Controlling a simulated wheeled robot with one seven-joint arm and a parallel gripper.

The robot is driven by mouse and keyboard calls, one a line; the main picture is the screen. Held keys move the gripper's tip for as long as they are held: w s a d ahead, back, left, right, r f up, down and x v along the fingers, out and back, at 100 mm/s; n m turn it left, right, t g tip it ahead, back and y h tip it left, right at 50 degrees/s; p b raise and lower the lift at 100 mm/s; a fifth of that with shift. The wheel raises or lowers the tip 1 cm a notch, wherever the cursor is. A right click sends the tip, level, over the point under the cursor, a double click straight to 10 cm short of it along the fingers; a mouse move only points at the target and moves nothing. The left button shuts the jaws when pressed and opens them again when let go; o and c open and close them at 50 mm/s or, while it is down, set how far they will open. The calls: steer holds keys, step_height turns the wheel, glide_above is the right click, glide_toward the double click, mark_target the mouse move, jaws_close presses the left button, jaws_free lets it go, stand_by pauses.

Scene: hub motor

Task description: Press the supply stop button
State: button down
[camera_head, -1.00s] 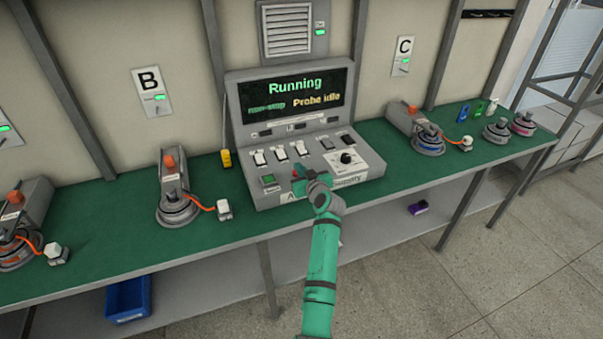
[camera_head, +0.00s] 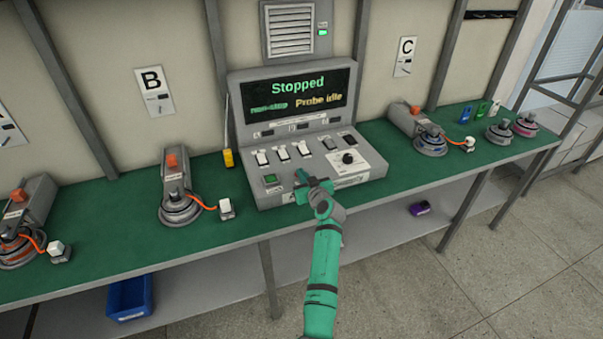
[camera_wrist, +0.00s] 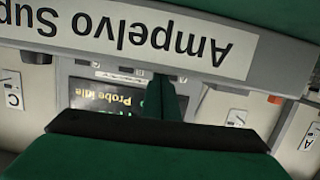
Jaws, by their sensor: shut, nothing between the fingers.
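The supply console (camera_head: 265,200) stands on the green bench, its screen (camera_head: 297,101) reading "Stopped" and "Probe idle". A green button (camera_head: 270,179) shows at the lower left of its sloped panel. My gripper (camera_head: 302,178) is shut and empty, at the panel's lower front edge just right of the green button. It covers the spot beside that button, so I see no stop button; contact cannot be told.
White switches (camera_head: 283,153) and a black knob (camera_head: 348,158) sit on the panel close to my gripper. A yellow tool (camera_head: 228,158) stands left of the console. Motor stations stand at left (camera_head: 178,205) and right (camera_head: 428,140). Bare bench (camera_head: 110,245) lies at front left.

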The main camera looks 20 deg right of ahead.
steer(key=shift+s+f, duration=0.15)
steer(key=shift+f, duration=0.55)
step_height(320, 180, up, 5)
steer(key=shift+r, duration=0.2)
steer(key=v, duration=1)
steer(key=shift+w, duration=0.25)
